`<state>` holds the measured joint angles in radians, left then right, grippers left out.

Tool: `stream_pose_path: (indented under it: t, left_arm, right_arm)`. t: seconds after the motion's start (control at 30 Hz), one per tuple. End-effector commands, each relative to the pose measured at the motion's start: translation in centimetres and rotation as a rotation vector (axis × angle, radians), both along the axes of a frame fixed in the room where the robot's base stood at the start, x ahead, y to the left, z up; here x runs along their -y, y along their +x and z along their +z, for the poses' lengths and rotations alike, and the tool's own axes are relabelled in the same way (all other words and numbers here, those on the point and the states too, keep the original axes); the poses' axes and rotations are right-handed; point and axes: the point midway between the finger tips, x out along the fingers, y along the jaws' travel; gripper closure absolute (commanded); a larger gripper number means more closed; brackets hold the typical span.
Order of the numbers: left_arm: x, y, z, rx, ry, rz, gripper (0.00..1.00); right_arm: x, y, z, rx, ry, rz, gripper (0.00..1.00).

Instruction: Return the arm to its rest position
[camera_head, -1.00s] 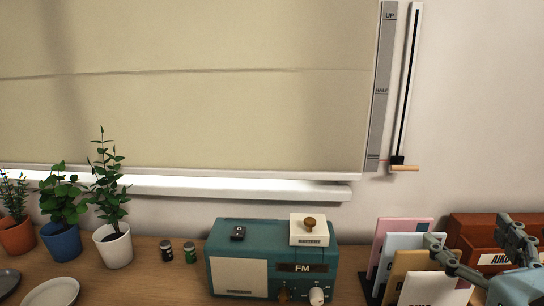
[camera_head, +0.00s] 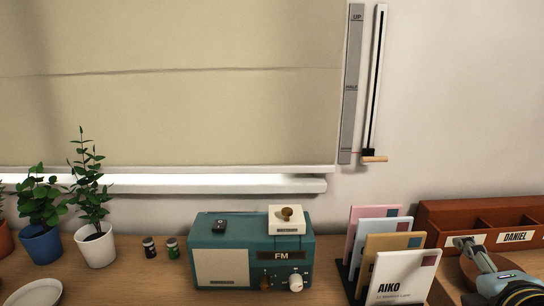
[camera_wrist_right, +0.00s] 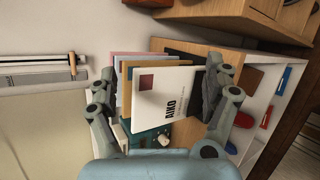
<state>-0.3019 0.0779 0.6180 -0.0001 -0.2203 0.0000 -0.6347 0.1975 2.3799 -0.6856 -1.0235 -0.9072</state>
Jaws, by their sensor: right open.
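My right gripper (camera_head: 468,250) shows at the lower right of the head view, in front of the red-brown sorter and right of the upright letters. In the right wrist view its two fingers (camera_wrist_right: 160,80) are spread wide apart and nothing is between them. The upright letters, with the white AIKO letter (camera_wrist_right: 163,100) in front, stand beyond the fingers. The AIKO letter also shows in the head view (camera_head: 401,278). My left gripper is in neither view.
A teal radio (camera_head: 240,270) with a small white box (camera_head: 285,220) on top stands left of the letters. The wooden sorter (camera_head: 450,212) has a DANIEL label. Potted plants (camera_head: 95,248) stand at the left. A blind slider handle (camera_head: 374,158) is on the wall.

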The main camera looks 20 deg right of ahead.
Motion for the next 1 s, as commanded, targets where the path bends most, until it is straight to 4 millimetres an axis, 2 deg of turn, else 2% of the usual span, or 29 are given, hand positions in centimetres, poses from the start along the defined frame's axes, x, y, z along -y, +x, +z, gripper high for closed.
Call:
stream_pose_path:
  t: [0.1,0.2,0.4,0.47,0.5,0.77,0.87,0.97,1.0]
  left_arm:
    - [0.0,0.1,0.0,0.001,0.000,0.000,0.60]
    - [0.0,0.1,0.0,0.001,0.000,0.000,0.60]
    - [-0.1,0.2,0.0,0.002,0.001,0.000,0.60]
    - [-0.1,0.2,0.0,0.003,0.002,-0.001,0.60]
    - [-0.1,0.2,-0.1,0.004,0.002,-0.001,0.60]
    - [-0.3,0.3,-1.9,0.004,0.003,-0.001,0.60]
    - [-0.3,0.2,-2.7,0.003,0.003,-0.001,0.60]
    - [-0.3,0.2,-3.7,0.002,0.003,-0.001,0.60]
    - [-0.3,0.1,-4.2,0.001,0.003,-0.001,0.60]
  right_arm:
    - [-1.8,-1.6,-2.4,0.034,0.358,-0.211,0.16]
    - [-4.1,-3.1,-4.1,0.034,0.629,-0.396,0.16]
    - [-9.4,-6.0,-5.9,-0.024,1.032,-0.732,0.16]
    - [-10.9,-6.9,-6.1,-0.055,1.123,-0.828,0.16]
    - [-11.6,-7.2,-6.9,-0.073,1.157,-0.875,0.16]
    - [-10.4,-5.9,-18.2,-0.095,1.129,-0.900,0.16]
    - [-10.0,-6.1,-23.4,-0.108,1.121,-0.914,0.16]
    - [-9.5,-7.0,-29.7,-0.123,1.112,-0.932,0.16]
    - [-9.2,-7.6,-32.6,-0.130,1.108,-0.940,0.16]
